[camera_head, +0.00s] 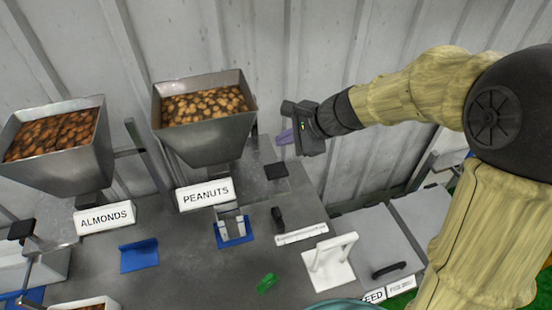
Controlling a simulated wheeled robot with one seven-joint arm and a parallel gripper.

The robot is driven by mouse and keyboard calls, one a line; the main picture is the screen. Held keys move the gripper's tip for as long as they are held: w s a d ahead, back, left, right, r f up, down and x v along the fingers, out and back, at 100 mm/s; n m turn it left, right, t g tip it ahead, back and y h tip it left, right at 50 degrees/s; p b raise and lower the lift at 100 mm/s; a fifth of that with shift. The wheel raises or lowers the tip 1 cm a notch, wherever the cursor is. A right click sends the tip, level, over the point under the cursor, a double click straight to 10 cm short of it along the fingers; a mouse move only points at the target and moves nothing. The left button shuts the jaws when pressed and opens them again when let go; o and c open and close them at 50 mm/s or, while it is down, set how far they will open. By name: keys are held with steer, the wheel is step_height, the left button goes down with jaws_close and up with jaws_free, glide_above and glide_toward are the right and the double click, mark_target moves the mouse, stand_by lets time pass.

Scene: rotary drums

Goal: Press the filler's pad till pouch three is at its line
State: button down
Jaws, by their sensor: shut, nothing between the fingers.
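My gripper (285,137) is to the right of the peanuts hopper (205,130), with its fingers pointing left, shut and empty. A dark square pad (276,170) is just below it in the picture; I cannot tell how much height separates them. The filler labelled PEANUTS has a metal chute (230,213) over a blue-based holder (233,233). The almonds hopper (95,155) stands at the left, with another dark pad (21,229) beside it. I cannot make out which pouch is number three, or any fill line.
A blue piece (138,255) and a green piece (267,283) lie on the grey table. A white stand (329,265), a white strip (302,233) and a black handle (278,218) are at the right. A corrugated wall stands behind.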

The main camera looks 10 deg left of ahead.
steer(key=shift+a+r, duration=0.5)
steer(key=shift+a, duration=0.1)
steer(key=b, duration=0.8)
glide_toward(269, 166)
steer(key=x, duration=0.4)
steer(key=shift+w+a, duration=0.2)
steer(key=shift+a, duration=0.15)
steer(key=shift+f, duration=0.1)
stand_by(0.8)
steer(key=shift+f+b, duration=0.35)
steer(key=shift+b, duration=0.1)
